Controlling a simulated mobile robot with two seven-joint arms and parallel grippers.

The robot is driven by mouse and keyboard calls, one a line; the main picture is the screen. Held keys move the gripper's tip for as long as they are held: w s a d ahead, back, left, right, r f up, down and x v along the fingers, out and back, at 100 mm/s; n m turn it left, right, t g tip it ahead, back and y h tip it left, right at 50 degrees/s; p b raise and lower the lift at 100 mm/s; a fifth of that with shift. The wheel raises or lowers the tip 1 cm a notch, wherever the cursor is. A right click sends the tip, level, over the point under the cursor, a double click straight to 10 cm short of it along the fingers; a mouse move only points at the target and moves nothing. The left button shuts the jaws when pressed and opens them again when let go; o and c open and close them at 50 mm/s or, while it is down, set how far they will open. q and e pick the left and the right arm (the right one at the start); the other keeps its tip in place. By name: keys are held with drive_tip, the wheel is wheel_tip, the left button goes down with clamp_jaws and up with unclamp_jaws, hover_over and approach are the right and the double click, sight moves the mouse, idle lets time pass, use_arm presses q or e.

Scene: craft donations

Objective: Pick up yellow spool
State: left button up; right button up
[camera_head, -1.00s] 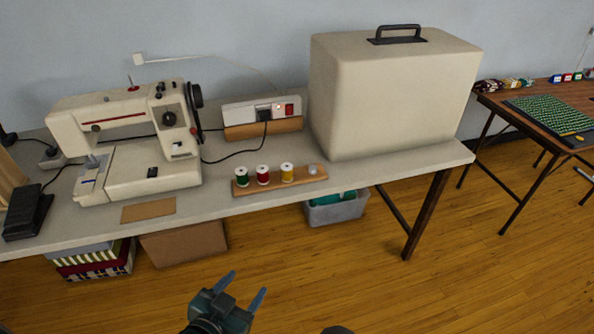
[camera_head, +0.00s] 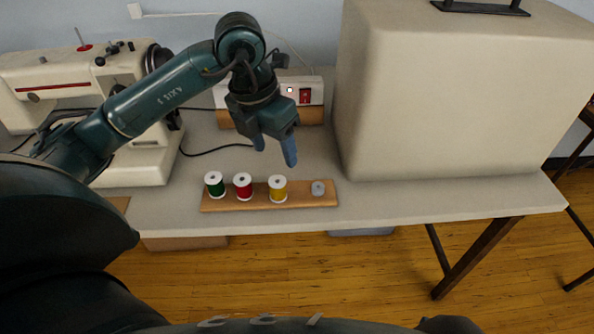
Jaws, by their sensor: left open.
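The yellow spool (camera_head: 278,190) stands upright on a wooden spool board (camera_head: 300,200) near the table's front edge. It has white ends. A red spool (camera_head: 243,187) and a green spool (camera_head: 214,185) stand to its left, and a small grey-white piece (camera_head: 318,188) sits to its right. My left gripper (camera_head: 274,155) is above and behind the yellow spool, pointing down, with its blue fingers apart and nothing between them. My right gripper is not in view.
A large beige case (camera_head: 450,100) stands on the table (camera_head: 420,202) to the right. A sewing machine (camera_head: 60,80) is at the left, partly behind my left arm. A power strip (camera_head: 312,92) with a cable lies behind the gripper.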

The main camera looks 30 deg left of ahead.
use_arm(q)
drive_tip(key=w+a+f+y, duration=0.1)
drive_tip(key=a, duration=0.1)
hover_over(278, 183)
drive_tip(key=s, duration=0.2)
drive_tip(key=f, duration=0.5)
drive_tip(key=shift+w+f, duration=0.2)
drive_tip(key=shift+f, duration=0.2)
drive_tip(key=shift+w+d+f, duration=0.1)
drive_tip(key=shift+w+f, duration=0.05)
drive_tip(key=shift+f, duration=0.85)
drive_tip(key=shift+w+f, duration=0.2)
drive_tip(key=shift+f, duration=0.85)
drive_tip(key=shift+w+d+f, duration=0.1)
drive_tip(key=shift+w+f, duration=0.05)
drive_tip(key=shift+f, duration=0.85)
